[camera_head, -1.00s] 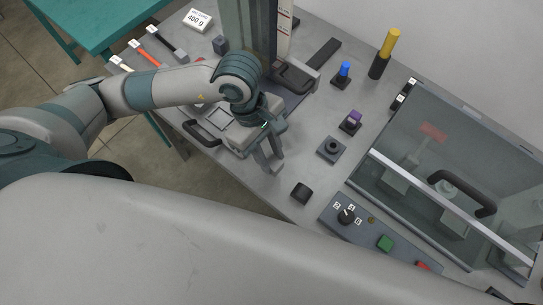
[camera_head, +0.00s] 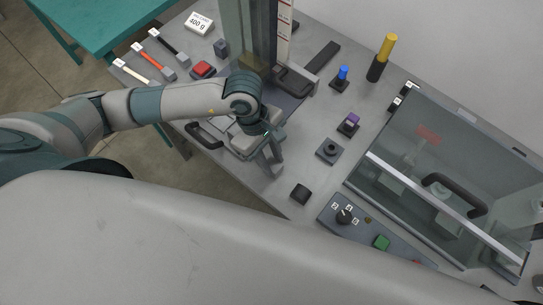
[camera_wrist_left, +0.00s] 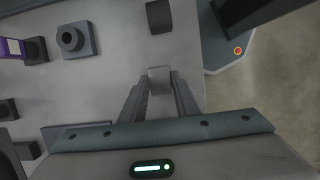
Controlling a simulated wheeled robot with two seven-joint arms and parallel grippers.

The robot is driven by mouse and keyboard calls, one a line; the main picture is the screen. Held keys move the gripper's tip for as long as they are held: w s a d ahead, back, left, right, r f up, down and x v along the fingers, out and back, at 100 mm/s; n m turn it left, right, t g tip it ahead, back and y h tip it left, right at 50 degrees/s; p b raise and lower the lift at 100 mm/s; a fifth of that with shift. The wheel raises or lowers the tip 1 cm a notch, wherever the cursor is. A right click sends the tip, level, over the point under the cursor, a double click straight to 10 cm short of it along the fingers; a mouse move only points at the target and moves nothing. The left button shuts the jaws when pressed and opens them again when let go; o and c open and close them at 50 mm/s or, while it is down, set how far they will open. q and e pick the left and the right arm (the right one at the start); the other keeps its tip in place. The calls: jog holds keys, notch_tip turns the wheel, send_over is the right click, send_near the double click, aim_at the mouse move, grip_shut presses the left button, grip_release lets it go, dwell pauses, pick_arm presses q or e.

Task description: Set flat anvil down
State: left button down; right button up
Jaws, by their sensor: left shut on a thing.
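My left gripper (camera_head: 273,162) reaches in from the left and hangs over the bench between the column and the dark square holder. In the left wrist view its fingers (camera_wrist_left: 160,88) are closed on a small grey block (camera_wrist_left: 160,74), which I take to be the flat anvil. The gripper mostly hides this block in the head view. I cannot tell whether it touches the bench. The dark square holder with a round post (camera_head: 329,150) stands to the right of the gripper and also shows in the left wrist view (camera_wrist_left: 74,38). My right gripper is not in view.
A black block (camera_head: 300,194) lies below right of the gripper. Blue-topped (camera_head: 341,77) and purple-topped (camera_head: 348,123) pieces stand on holders farther right. A clear-covered box (camera_head: 440,175) fills the right side.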

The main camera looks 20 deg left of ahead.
pick_arm(q)
jog(key=shift+f, duration=0.15)
jog(key=c, duration=1.4)
grip_release()
jog(key=shift+o, duration=0.2)
jog(key=shift+a+r+b, duration=0.1)
jog(key=shift+r+b, duration=0.2)
jog(key=shift+r, duration=0.15)
jog(key=b+v, duration=0.3)
jog(key=v, duration=0.8)
jog(key=shift+r, duration=0.15)
